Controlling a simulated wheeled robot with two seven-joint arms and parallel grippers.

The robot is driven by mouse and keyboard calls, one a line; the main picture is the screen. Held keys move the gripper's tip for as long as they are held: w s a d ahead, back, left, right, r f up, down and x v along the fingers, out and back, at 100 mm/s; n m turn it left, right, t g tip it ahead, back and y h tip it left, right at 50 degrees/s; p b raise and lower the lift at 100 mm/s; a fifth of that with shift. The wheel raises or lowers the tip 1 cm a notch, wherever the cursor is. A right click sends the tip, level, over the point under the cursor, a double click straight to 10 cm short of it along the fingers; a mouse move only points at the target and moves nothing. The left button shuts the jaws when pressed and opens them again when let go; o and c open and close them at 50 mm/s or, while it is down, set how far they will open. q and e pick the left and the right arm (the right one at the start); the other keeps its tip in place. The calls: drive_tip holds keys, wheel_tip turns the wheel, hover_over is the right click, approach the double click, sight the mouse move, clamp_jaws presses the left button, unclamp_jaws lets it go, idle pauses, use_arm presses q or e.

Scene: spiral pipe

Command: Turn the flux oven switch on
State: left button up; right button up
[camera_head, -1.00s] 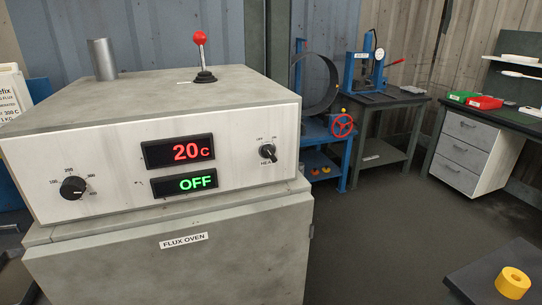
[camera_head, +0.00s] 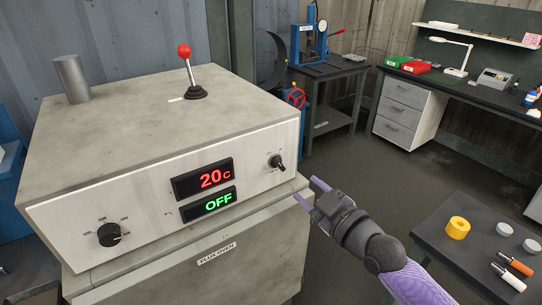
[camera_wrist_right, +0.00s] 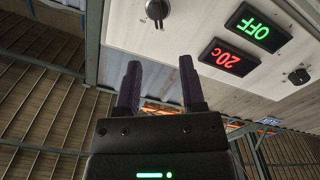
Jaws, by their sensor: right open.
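The flux oven (camera_head: 150,135) is a grey box with a pale front panel. Its small black switch knob (camera_head: 277,162) sits at the panel's right end. The red display reads 20 C (camera_head: 203,178) and the green one below reads OFF (camera_head: 208,204). My right gripper (camera_head: 311,192) is open and empty, in front of the panel's right end, a little below and right of the switch, not touching it. In the right wrist view the gripper's two fingers (camera_wrist_right: 160,85) stand apart, and the switch knob (camera_wrist_right: 157,10) shows beyond them at the top. My left gripper is not in view.
A larger temperature dial (camera_head: 109,235) is at the panel's left. A red-topped lever (camera_head: 188,75) and a grey pipe (camera_head: 72,80) stand on the oven. A dark table (camera_head: 440,255) with a yellow ring (camera_head: 457,228) is at the lower right. Open floor lies behind.

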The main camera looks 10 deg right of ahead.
sight(281, 166)
drive_tip(key=x, duration=0.3)
drive_tip(key=b+x, duration=0.1)
drive_tip(key=x, duration=0.4)
drive_tip(key=shift+w+f, duration=0.3)
drive_tip(key=shift+w, duration=0.05)
drive_tip(key=shift+w+r, duration=0.1)
drive_tip(key=shift+w, duration=0.3)
drive_tip(key=shift+c, duration=0.7)
clamp_jaws()
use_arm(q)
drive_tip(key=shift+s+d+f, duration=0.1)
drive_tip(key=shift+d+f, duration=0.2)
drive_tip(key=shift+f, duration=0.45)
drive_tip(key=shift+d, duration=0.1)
